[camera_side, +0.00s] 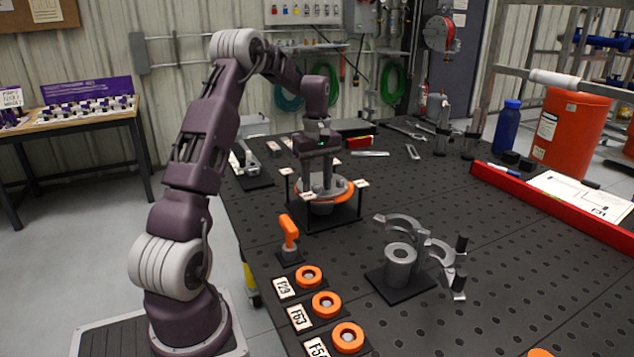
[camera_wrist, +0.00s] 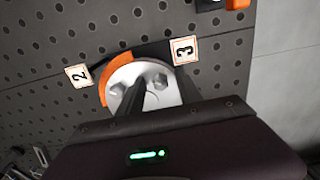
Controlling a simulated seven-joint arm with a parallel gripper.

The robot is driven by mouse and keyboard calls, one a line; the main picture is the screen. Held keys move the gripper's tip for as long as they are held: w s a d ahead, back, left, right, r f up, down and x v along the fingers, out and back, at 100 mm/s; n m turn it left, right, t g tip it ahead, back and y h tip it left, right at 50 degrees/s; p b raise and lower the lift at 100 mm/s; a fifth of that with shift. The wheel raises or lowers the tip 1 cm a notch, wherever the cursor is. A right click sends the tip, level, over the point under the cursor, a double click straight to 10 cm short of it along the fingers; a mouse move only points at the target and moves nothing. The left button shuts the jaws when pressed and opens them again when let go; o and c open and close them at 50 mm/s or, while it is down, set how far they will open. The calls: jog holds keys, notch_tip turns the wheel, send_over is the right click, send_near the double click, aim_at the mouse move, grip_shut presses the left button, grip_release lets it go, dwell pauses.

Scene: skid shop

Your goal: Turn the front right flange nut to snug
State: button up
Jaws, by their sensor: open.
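A round metal flange (camera_side: 323,187) with an orange gasket ring (camera_side: 345,192) stands on a dark base plate on the bench, with small white tags on posts around it. In the wrist view the grey flange (camera_wrist: 128,72) shows nuts on its face, the orange ring (camera_wrist: 117,68) at its rim, and tags reading 2 (camera_wrist: 79,76) and 3 (camera_wrist: 184,50). My gripper (camera_side: 318,172) points down right over the flange. Its two dark fingers (camera_wrist: 160,78) are apart, with one nut (camera_wrist: 160,81) showing between them. Contact cannot be told.
An orange-handled tool (camera_side: 289,232) stands in front of the flange. Several orange rings (camera_side: 326,304) with tags lie nearer. A grey cylinder fixture (camera_side: 400,262) with curved clamps stands to the right. A red tray edge (camera_side: 550,207) bounds the right side. The bench between is clear.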

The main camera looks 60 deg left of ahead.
grip_shut()
jog(key=shift+m, duration=0.3)
jog(key=m, duration=0.3)
jog(key=shift+s+m, duration=0.1)
jog(key=shift+m, duration=0.3)
jog(key=m, duration=0.4)
jog(key=shift+a+r+m, duration=0.1)
jog(key=shift+m, duration=0.2)
jog(key=m, duration=0.4)
jog(key=shift+s, duration=0.1)
jog(key=shift+a+m, duration=0.15)
jog(key=shift+m, duration=1.95)
